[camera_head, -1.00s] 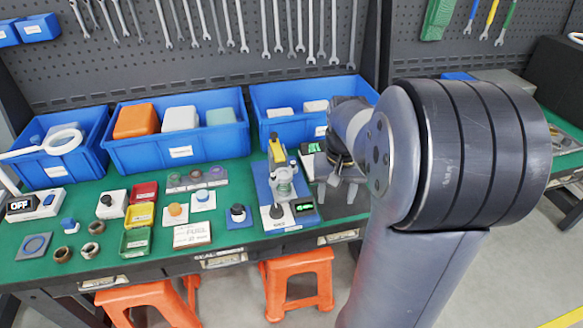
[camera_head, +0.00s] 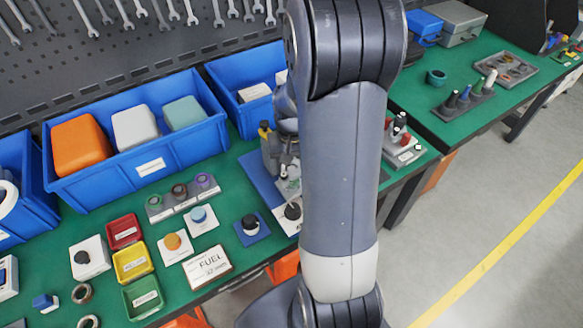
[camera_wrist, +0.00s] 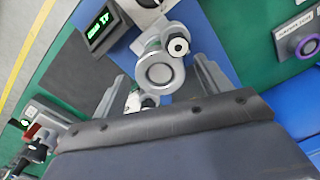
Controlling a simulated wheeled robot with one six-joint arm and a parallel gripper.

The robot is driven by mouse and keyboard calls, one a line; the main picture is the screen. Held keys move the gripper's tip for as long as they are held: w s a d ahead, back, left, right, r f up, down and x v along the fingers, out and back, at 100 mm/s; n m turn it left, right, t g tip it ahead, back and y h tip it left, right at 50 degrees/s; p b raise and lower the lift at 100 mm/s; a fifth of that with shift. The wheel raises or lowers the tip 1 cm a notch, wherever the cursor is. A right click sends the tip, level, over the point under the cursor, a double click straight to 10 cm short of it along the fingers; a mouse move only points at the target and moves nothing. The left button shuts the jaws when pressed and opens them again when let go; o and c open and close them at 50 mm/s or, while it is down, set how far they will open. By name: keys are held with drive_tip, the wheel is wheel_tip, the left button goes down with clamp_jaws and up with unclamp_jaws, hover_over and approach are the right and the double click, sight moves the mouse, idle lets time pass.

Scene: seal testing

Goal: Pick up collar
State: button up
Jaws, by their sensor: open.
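I cannot tell for sure which part is the collar. Two small brownish rings lie at the lower left of the bench in the head view: one ring (camera_head: 82,293) and a second ring (camera_head: 88,322) cut by the frame edge. A teal ring (camera_head: 436,76) stands on the far right bench. My gripper (camera_wrist: 160,68) is open in the wrist view, fingers either side of a grey round-faced part (camera_wrist: 160,72) of a test fixture. Whether they touch it is unclear. Nothing is seen gripped. In the head view my arm hides my gripper and much of the fixture.
A display (camera_wrist: 100,24) and a purple ring (camera_wrist: 306,46) flank the fixture in the wrist view. Blue bins (camera_head: 152,165) line the bench back. Red, yellow (camera_head: 132,264) and green trays stand near the front. A floor gap separates the two benches.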

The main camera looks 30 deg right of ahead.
drive_tip(key=shift+c, duration=0.4)
drive_tip(key=c, duration=1)
drive_tip(key=shift+o, duration=0.2)
